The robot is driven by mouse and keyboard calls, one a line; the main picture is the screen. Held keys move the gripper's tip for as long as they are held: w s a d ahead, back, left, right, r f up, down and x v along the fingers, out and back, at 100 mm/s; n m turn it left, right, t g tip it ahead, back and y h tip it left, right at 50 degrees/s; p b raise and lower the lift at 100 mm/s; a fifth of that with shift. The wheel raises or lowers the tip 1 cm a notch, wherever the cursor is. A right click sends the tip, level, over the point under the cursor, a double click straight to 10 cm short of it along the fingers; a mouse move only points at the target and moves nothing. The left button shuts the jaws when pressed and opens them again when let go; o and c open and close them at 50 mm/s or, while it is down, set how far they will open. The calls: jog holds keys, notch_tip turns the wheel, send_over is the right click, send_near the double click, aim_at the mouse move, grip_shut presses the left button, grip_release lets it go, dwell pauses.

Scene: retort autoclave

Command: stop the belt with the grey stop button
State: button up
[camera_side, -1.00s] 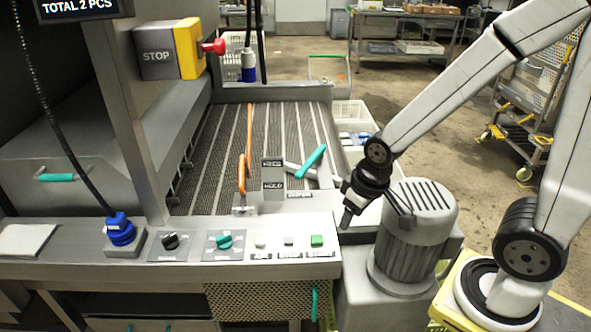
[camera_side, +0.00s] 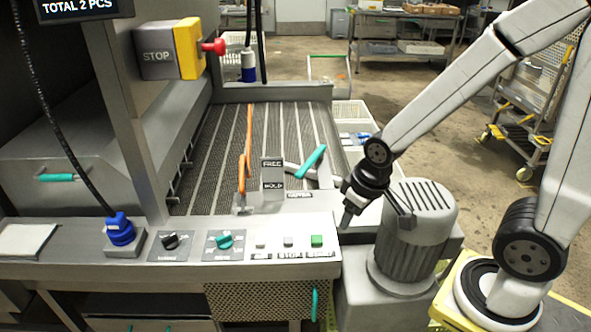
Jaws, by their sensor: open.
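The belt (camera_side: 215,150) is a dark, ribbed surface running away behind the panel.
A grey motor housing (camera_side: 412,235) stands just right of my gripper. A black knob (camera_side: 172,240), a teal knob (camera_side: 225,240) and a blue connector (camera_side: 120,228) are on the panel. A FREE/HOLD plate (camera_side: 272,174), an orange lever (camera_side: 243,175) and a teal-handled lever (camera_side: 311,161) stand behind it.

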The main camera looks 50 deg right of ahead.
jog(key=shift+c, duration=0.2)
grip_shut()
dwell(1.5)
